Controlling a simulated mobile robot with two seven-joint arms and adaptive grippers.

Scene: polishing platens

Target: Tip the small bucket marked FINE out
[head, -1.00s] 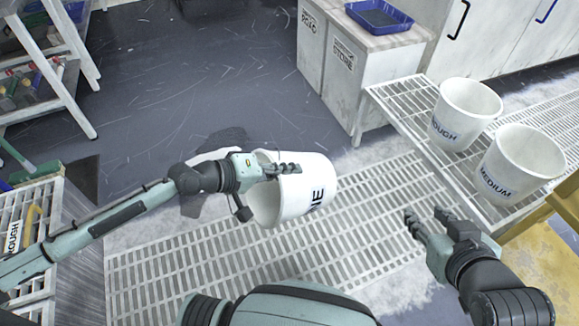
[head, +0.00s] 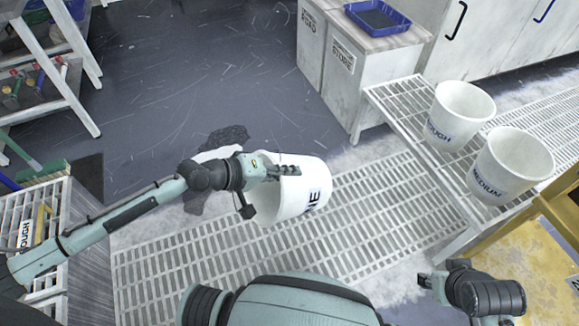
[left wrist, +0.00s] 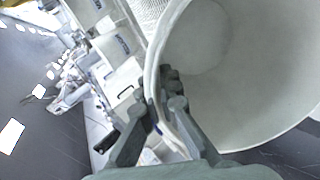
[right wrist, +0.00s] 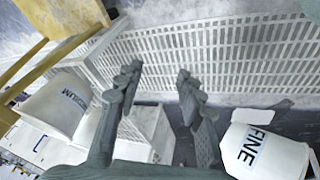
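The white bucket marked FINE (head: 313,178) is tilted onto its side above the floor grating, mouth toward the left. Its label is partly cut off in the head view but reads FINE in the right wrist view (right wrist: 265,160). My left gripper (head: 283,171) is shut on its rim; the left wrist view shows the fingers (left wrist: 167,103) pinching the wall and a pale, mostly bare-looking inside. My right gripper (right wrist: 157,78) is open and empty, low at the right in the head view (head: 427,282).
Buckets marked ROUGH (head: 462,108) and MEDIUM (head: 512,163) stand on a raised slatted bench (head: 410,100) at right. A cabinet marked STORE (head: 345,90) carries a blue tray (head: 376,17). A dark patch (head: 228,138) lies on the floor beyond the grating (head: 360,225).

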